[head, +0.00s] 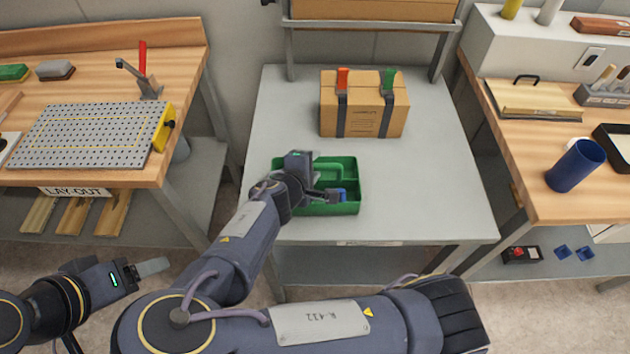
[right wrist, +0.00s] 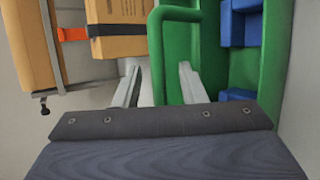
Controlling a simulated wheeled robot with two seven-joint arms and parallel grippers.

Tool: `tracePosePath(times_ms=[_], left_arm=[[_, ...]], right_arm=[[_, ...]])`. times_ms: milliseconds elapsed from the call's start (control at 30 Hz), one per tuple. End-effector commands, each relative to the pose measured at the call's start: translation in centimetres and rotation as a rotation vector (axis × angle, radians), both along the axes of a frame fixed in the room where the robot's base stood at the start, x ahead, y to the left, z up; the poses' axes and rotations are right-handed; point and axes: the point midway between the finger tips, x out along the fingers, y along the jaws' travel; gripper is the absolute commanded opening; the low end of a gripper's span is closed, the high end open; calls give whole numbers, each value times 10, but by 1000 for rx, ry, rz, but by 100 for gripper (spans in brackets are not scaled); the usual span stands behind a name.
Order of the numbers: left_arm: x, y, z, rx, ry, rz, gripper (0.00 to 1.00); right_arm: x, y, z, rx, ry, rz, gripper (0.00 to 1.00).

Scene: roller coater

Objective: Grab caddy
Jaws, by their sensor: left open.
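The green caddy (head: 345,207) sits on the grey middle table, partly hidden by my right arm and gripper. In the right wrist view its green rounded handle bar (right wrist: 156,45) runs down between the two fingers of my right gripper (right wrist: 160,90). The fingers are spread with a gap around the bar. Blue items (right wrist: 238,25) lie inside the caddy, and a bit of blue (head: 342,194) shows in the head view. My left gripper (head: 153,267) is open and empty at lower left, away from the tables.
A cardboard box (head: 364,120) with dark straps and red and green clips stands behind the caddy. The left bench (head: 100,180) holds a perforated plate. The right bench holds a blue cup (head: 574,166). The grey table (head: 430,200) is clear right of the caddy.

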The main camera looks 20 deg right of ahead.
Motion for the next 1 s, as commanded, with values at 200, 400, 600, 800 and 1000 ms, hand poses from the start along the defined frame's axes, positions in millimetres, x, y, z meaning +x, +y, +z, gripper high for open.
tracePosePath(times_ms=[200,400,600,800,1000], left_arm=[[0,0,0,0,0,0,67],[0,0,0,0,0,0,67],[0,0,0,0,0,0,67],[0,0,0,0,0,0,67],[0,0,6,0,0,0,67]], right_arm=[[0,0,0,-1,0,-1,23],[0,0,0,-1,0,-1,0],[0,0,1,-1,0,-1,0],[0,0,1,-1,0,-1,0],[2,0,7,0,0,-1,0]])
